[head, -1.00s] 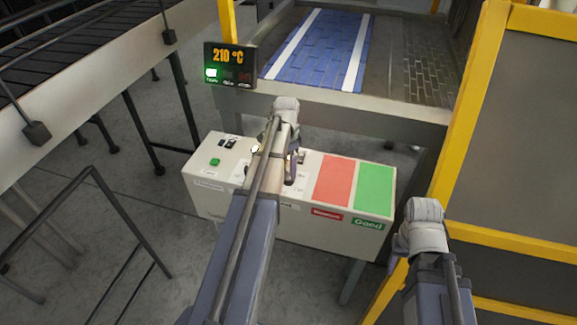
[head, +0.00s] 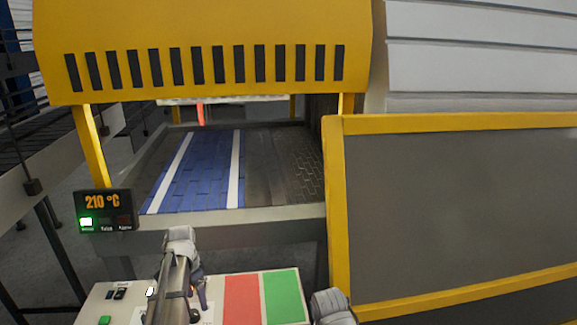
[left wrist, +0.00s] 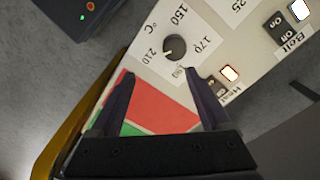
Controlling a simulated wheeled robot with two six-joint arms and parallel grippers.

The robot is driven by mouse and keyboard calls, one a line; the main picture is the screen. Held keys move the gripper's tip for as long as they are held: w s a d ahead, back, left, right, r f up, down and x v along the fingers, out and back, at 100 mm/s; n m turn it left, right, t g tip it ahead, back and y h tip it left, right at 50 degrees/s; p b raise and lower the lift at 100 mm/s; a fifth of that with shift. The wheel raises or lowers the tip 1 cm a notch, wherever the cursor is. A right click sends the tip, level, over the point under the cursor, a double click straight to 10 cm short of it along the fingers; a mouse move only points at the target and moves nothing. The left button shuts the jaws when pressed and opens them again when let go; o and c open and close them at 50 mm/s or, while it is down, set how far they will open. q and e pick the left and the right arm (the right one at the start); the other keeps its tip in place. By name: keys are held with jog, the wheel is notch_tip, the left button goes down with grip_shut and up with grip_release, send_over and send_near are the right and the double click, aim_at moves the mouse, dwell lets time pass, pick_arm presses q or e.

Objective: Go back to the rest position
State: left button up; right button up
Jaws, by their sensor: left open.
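My left gripper (head: 198,297) is over the cream control box (head: 95,306) in the head view, with its arm coming up from the bottom. In the left wrist view its two dark fingers (left wrist: 158,78) are spread with nothing between them. Beyond the fingertips is a black dial (left wrist: 175,47) on the box, its light mark on the side of the 210 label. My right arm's pale wrist (head: 332,306) shows at the bottom edge of the head view; its gripper is out of sight.
The box top has a red patch (head: 242,299) and a green patch (head: 283,296). Behind it are a display (head: 104,209) reading 210 °C and a blue belt (head: 195,173) under a yellow hood (head: 205,30). A yellow-framed grey panel (head: 450,210) stands at the right.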

pick_arm(q)
jog(key=s+d+f+n+b, duration=0.1)
jog(key=s+d, duration=0.7)
jog(key=d, duration=0.6)
jog(key=s+d+f+n+y+b, duration=0.1)
jog(key=s+d+f+n+b, duration=0.1)
jog(key=s+d, duration=0.6)
jog(key=d, duration=0.6)
jog(key=shift+s+y, duration=0.3)
jog(key=shift+s, duration=0.1)
